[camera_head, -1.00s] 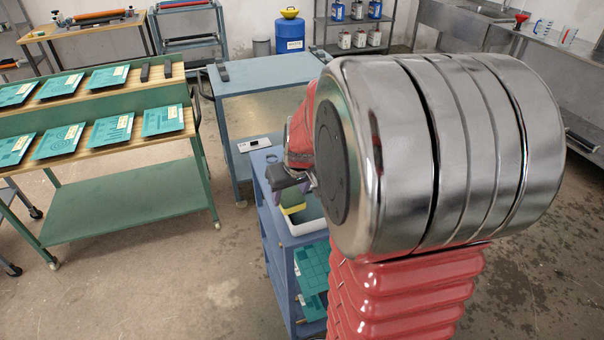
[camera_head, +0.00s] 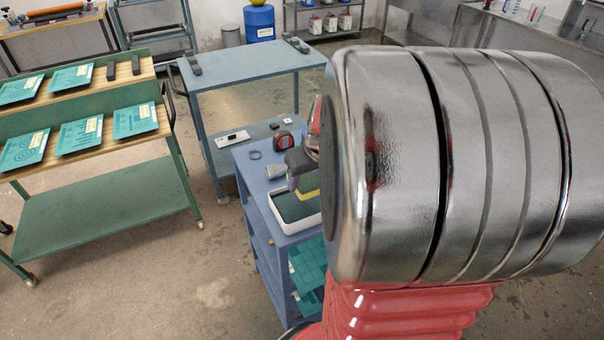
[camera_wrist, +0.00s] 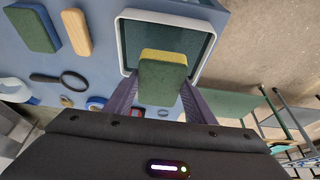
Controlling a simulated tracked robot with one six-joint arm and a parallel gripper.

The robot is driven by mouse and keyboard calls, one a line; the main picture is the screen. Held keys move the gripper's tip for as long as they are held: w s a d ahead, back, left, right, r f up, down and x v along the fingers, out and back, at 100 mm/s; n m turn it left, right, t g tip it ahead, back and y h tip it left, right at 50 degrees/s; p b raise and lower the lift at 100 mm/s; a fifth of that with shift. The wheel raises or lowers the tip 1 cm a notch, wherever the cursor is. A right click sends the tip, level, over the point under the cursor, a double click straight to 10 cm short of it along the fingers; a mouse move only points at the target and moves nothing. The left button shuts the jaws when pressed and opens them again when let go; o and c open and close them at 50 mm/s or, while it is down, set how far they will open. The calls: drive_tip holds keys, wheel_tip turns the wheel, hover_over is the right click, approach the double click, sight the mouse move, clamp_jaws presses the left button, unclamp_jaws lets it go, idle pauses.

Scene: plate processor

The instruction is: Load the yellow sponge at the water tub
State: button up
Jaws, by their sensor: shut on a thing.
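My gripper (camera_wrist: 160,100) is shut on the yellow sponge (camera_wrist: 163,70). The sponge has a yellow edge and a dark green face, and sits between the purple fingers. In the wrist view it overlaps the near part of the water tub (camera_wrist: 122,45), a white-rimmed tray with a dark green inside. In the head view the gripper (camera_head: 300,178) and sponge (camera_head: 308,188) are at the back of the tub (camera_head: 283,222), partly hidden by my arm. The sponge looks held over the tub; I cannot tell whether it touches the water.
A blue sponge with green face (camera_wrist: 32,27), a wooden block (camera_wrist: 76,32) and a magnifier (camera_wrist: 60,79) lie on the blue cart (camera_head: 253,178). A green rack with teal plates (camera_head: 77,136) stands left. A blue-grey table (camera_head: 235,68) stands behind.

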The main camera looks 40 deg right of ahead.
sight(306, 205)
drive_tip(key=shift+f, duration=2.85)
drive_tip(key=shift+a+f, duration=0.1)
drive_tip(key=shift+f, duration=0.5)
idle(0.5)
drive_tip(key=shift+r, duration=0.1)
drive_tip(key=shift+r, duration=3.5)
drive_tip(key=shift+s, duration=0.1)
